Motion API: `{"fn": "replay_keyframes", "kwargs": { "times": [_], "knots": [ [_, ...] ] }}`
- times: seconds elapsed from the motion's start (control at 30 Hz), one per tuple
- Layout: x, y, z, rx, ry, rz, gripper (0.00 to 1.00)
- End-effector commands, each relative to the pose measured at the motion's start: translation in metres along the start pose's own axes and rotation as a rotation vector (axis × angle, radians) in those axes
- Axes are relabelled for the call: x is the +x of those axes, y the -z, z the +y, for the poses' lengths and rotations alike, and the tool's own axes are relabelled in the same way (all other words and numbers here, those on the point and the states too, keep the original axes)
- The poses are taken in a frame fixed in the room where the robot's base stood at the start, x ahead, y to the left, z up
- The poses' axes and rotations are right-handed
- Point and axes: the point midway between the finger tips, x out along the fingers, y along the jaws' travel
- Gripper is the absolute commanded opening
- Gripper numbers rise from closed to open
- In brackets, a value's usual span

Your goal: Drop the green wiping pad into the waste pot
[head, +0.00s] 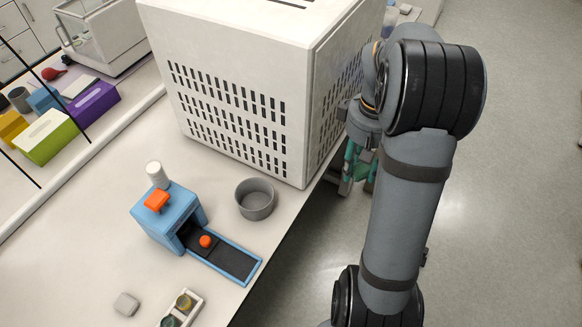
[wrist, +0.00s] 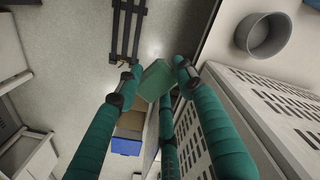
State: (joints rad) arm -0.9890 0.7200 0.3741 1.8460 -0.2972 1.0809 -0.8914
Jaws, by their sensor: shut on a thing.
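The green wiping pad (wrist: 155,82) is a small block between the fingertips of my gripper (wrist: 157,72) in the wrist view. The fingers are shut on it. In the head view my gripper (head: 355,165) hangs beyond the bench edge, beside the white perforated cabinet, partly hidden by my arm; the pad cannot be told apart there. The grey round waste pot (head: 255,199) stands on the bench in front of the cabinet, apart from the gripper. It also shows at the upper right of the wrist view (wrist: 264,35), open at the top.
The tall white perforated cabinet (head: 235,85) stands between part of the bench and my arm. A blue device (head: 168,218) with orange parts is left of the pot. A small tray with jars (head: 182,307) and a pale block (head: 126,304) lie nearer. Open floor is at the right.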

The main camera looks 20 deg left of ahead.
Motion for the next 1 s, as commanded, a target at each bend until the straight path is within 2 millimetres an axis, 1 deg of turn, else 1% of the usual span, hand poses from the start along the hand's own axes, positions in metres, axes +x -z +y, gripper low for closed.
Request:
{"fn": "replay_keyframes", "kwargs": {
  "times": [0.03, 0.07, 0.1, 0.13, 0.2, 0.27, 0.3, 0.4, 0.5, 0.6, 0.7, 0.87, 1.0],
  "knots": [
    [0.009, 0.023, -0.024, -0.097, 0.003, -0.005, 0.09],
    [0.015, 0.035, -0.037, -0.148, 0.003, -0.005, 0.09],
    [0.022, 0.049, -0.055, -0.212, 0.002, -0.005, 0.09],
    [0.027, 0.058, -0.067, -0.254, 0.002, -0.003, 0.09],
    [0.038, 0.075, -0.095, -0.344, 0.001, -0.002, 0.09],
    [0.046, 0.087, -0.118, -0.415, 0.001, -0.001, 0.09],
    [0.052, 0.094, -0.133, -0.461, 0.0, 0.0, 0.09],
    [0.065, 0.112, -0.17, -0.569, 0.0, 0.002, 0.09],
    [0.075, 0.13, -0.197, -0.657, -0.001, 0.005, 0.09],
    [0.079, 0.143, -0.21, -0.701, -0.002, 0.007, 0.09],
    [0.081, 0.148, -0.215, -0.719, -0.001, 0.006, 0.09],
    [0.086, 0.149, -0.216, -0.724, -0.001, 0.006, 0.09],
    [0.096, 0.149, -0.216, -0.723, -0.001, 0.006, 0.09]
  ]
}}
